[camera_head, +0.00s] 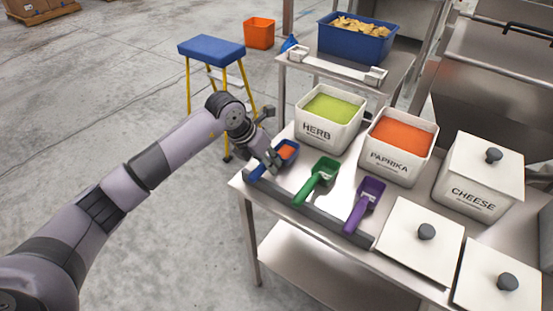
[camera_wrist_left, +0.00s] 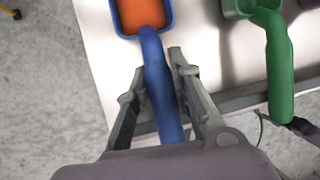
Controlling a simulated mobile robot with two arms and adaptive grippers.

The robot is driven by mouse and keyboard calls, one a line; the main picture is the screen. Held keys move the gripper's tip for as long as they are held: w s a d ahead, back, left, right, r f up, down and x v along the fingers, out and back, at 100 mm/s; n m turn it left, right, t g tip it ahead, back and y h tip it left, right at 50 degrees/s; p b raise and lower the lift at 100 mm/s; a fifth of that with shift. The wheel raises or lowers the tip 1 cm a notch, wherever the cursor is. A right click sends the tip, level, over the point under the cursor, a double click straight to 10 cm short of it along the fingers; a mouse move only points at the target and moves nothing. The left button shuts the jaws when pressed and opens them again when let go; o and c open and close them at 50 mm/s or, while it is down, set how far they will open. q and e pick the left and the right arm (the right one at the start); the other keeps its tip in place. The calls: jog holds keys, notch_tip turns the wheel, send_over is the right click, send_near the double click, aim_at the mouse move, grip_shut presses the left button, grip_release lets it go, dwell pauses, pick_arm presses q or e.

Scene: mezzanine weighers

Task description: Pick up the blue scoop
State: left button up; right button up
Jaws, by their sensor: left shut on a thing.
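The blue scoop (camera_head: 287,149) is at the left end of the steel table, with orange powder in its bowl. In the left wrist view the scoop's blue handle (camera_wrist_left: 157,75) runs down between the two fingers of my left gripper (camera_wrist_left: 157,92). My left gripper (camera_head: 268,160) is shut on the handle, with the bowl beyond the fingertips. I cannot tell whether the scoop touches the table. My right gripper is not in view.
A green scoop (camera_head: 318,179) and a purple scoop (camera_head: 365,202) lie to the right on the table. Behind are the HERB bin (camera_head: 318,135), PAPRIKA bin (camera_head: 393,160) and CHEESE bin (camera_head: 473,192). A raised edge (camera_head: 310,218) runs along the table's front. A blue-topped stool (camera_head: 211,49) stands behind.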

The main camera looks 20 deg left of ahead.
pick_arm(q)
grip_shut()
jog(key=shift+r, duration=0.1)
notch_tip(320, 180, up, 20)
jog(key=b, duration=0.1)
dwell(0.5)
dwell(0.8)
